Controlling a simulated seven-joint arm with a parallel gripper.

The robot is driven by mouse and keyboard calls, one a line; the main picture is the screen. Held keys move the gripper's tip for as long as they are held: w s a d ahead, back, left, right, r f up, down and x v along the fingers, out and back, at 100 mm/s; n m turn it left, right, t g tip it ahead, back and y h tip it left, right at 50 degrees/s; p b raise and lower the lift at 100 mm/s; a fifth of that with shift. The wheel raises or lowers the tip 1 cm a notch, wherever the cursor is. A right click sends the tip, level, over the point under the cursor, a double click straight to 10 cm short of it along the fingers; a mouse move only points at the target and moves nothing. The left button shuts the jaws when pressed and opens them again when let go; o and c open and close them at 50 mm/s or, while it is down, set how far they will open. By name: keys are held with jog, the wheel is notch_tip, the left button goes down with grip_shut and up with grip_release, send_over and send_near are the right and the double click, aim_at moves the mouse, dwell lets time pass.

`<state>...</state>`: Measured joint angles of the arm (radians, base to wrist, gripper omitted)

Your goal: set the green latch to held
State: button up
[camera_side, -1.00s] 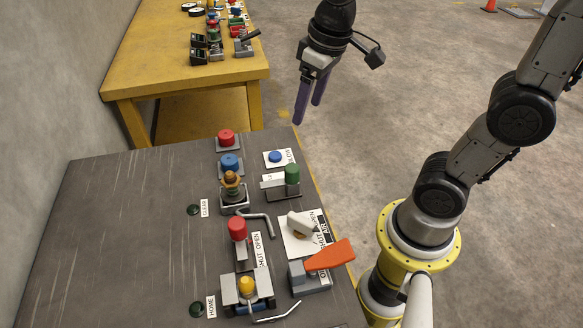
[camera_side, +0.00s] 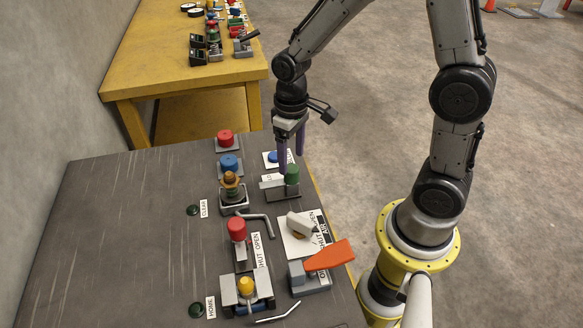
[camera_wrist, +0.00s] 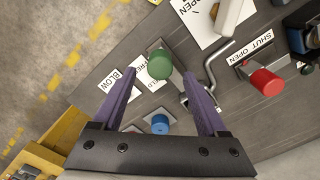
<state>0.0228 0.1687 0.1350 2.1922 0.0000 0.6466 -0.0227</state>
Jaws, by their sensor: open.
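The green latch knob (camera_side: 292,174) stands upright on its grey bracket (camera_side: 283,192) near the right edge of the dark table. In the wrist view the green knob (camera_wrist: 160,64) lies ahead of and between the purple fingertips, with a label partly hidden beside it. My gripper (camera_side: 291,165) is open and points down, over or just behind the knob in the side view. In the wrist view my gripper (camera_wrist: 162,87) has nothing between its fingers. I cannot tell whether either finger touches the knob.
A blue button (camera_side: 272,157) sits just behind the latch. Red (camera_side: 226,138) and blue (camera_side: 229,163) knobs and a brown stacked knob (camera_side: 231,180) stand to the left. In front are a white-handled valve (camera_side: 299,222) and an orange lever (camera_side: 329,255). The table's left side is mostly clear.

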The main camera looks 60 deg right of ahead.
aim_at(291, 168)
jog(key=shift+f, duration=2.3)
grip_shut()
jog(key=shift+r, duration=0.1)
